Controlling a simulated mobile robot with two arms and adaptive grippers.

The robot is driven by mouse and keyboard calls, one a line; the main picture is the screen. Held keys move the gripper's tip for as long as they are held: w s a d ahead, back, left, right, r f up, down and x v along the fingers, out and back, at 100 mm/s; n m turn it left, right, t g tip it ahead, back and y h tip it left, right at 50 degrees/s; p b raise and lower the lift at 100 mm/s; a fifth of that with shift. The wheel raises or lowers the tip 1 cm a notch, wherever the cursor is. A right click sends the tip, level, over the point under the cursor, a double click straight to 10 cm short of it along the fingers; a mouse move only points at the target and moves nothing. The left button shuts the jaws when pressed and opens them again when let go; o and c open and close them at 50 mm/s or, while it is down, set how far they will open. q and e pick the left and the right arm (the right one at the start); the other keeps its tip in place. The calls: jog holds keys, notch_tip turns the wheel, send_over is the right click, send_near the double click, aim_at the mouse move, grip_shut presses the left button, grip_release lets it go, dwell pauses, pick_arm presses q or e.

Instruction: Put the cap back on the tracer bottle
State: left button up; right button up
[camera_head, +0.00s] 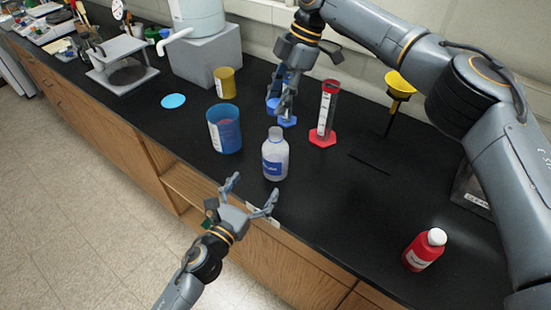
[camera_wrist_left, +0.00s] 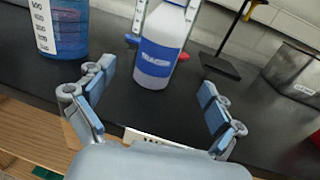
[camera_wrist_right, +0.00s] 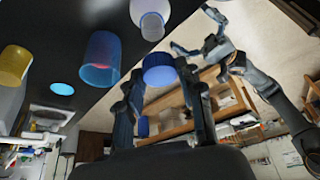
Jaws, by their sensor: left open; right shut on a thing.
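The tracer bottle (camera_head: 275,160) is translucent white with a blue label and stands upright, uncapped, near the counter's front edge. It also shows in the left wrist view (camera_wrist_left: 157,60) and, neck visible, in the right wrist view (camera_wrist_right: 150,12). My right gripper (camera_head: 281,106) is shut on the blue cap (camera_wrist_right: 160,70), held above the counter behind the bottle; the cap (camera_head: 272,104) is partly hidden by fingers in the head view. My left gripper (camera_head: 251,193) is open and empty at the front edge, its fingers spread toward the bottle without touching it.
A blue cup (camera_head: 224,130) stands left of the bottle, a yellow cup (camera_head: 225,82) behind it. A red-based cylinder (camera_head: 325,115) and yellow funnel stand (camera_head: 400,88) are right. A blue foot (camera_head: 288,122) lies below my right gripper. A red bottle (camera_head: 424,250) stands front right.

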pick_arm(q)
jog(key=x, duration=1)
jog(key=shift+w, duration=0.15)
jog(key=shift+c, duration=0.3)
jog(key=c, duration=1.7)
pick_arm(e)
send_over(278, 129)
jog(key=shift+s+f, duration=0.1)
jog(key=shift+f, duration=2.35)
